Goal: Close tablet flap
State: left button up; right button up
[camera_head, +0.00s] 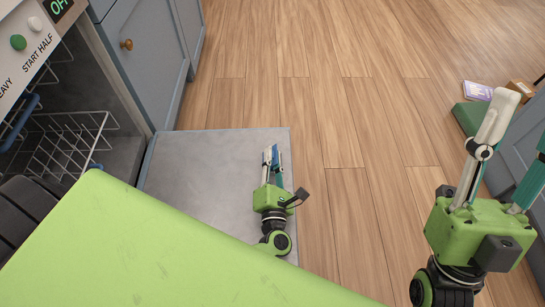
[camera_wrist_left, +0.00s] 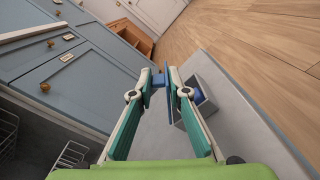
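The dishwasher door (camera_head: 190,170) lies folded down as a grey panel. On it, in the left wrist view, is a small grey tablet compartment (camera_wrist_left: 208,98) with a blue inside. The blue tablet flap (camera_wrist_left: 169,88) stands up beside it, nearly edge-on; its blue tip also shows in the head view (camera_head: 275,152). My left gripper (camera_head: 271,158) is over the door, its fingertips closed around the flap and a small blue tab on it. My right gripper (camera_head: 524,125) is open and empty at the right, with its far finger partly cut off.
A wire rack (camera_head: 70,140) sits inside the dishwasher at the left. Blue-grey cabinets (camera_head: 150,50) stand beyond the door. A green box (camera_head: 470,117) and small packages (camera_head: 478,91) are at the right. The wooden floor (camera_head: 310,80) between is clear.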

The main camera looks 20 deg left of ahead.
pick_arm(q)
jog(key=shift+o, duration=0.9)
jog(key=shift+s, duration=0.15)
jog(key=v, duration=1.1)
jog(key=shift+s+d, duration=0.2)
jog(key=shift+s, duration=0.15)
